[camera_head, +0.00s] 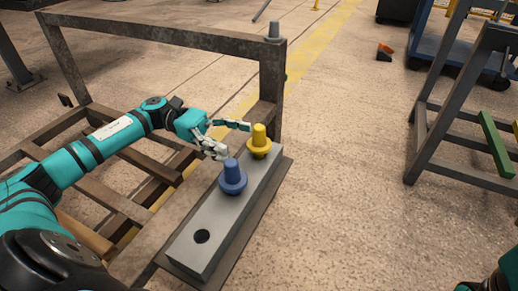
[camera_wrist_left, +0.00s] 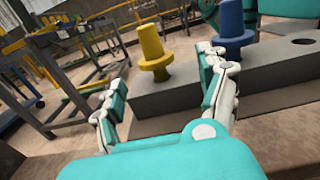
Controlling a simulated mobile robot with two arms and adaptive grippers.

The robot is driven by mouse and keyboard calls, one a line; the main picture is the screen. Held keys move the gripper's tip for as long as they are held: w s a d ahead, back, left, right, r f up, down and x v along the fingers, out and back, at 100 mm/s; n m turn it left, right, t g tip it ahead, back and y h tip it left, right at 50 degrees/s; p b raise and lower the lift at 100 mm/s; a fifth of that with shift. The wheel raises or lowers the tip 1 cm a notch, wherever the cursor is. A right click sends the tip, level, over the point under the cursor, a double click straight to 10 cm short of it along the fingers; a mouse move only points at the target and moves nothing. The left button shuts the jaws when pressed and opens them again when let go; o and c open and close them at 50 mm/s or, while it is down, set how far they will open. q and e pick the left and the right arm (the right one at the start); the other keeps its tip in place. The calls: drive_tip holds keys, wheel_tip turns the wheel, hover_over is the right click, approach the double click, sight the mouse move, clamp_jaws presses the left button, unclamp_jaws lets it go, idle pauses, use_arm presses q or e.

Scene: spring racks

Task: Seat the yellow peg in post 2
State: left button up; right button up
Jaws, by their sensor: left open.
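The yellow peg (camera_head: 259,139) stands upright at the far end of a grey block (camera_head: 215,233). It also shows in the left wrist view (camera_wrist_left: 153,48), framed between my fingers. A blue peg (camera_head: 232,176) stands upright in the middle of the block, and shows in the wrist view (camera_wrist_left: 232,25). An empty round hole (camera_head: 202,236) is at the near end. I see no label telling which position is post 2. My left gripper (camera_head: 236,141) is open and empty, just left of the yellow peg, with its fingers pointing toward it. My right gripper is out of view.
A rusty metal frame (camera_head: 170,35) stands behind the block, with a grey peg-like piece (camera_head: 274,32) on its corner. Dark steel stands (camera_head: 435,125) are at the right. The floor between is clear.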

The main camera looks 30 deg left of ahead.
sight(248, 142)
use_arm(q)
drive_tip(key=shift+w+d+b, duration=0.2)
drive_tip(key=shift+d+b, duration=0.4)
drive_tip(key=shift+d, duration=0.95)
drive_tip(key=shift+w+d+b, duration=0.2)
drive_tip(key=shift+d+b, duration=0.4)
drive_tip(key=shift+d, duration=0.9)
drive_tip(key=shift+c, duration=0.3)
clamp_jaws()
